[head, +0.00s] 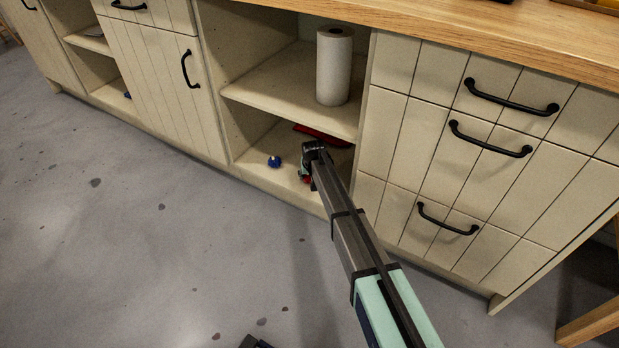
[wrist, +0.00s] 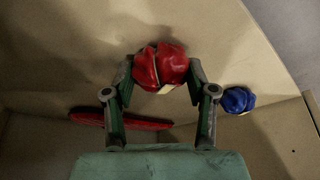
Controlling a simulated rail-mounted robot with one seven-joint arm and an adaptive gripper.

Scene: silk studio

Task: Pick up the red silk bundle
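The red silk bundle (wrist: 160,66) is a rounded, glossy red lump with a pale patch at its lower edge. In the wrist view it sits between the two fingertips of my gripper (wrist: 161,72), which press against its left and right sides. My gripper appears shut on it. In the head view my gripper (head: 309,165) reaches into the lower shelf space of the cabinet. There the bundle (head: 307,180) is mostly hidden by my arm, with only a bit of red showing. How far it is above the shelf is unclear.
A blue bundle (head: 274,161) lies left of my gripper; it also shows in the wrist view (wrist: 238,100). A long red object (head: 322,135) lies deeper in. The middle shelf (head: 270,92) with a paper roll (head: 333,66) is overhead. Drawers (head: 440,150) stand right.

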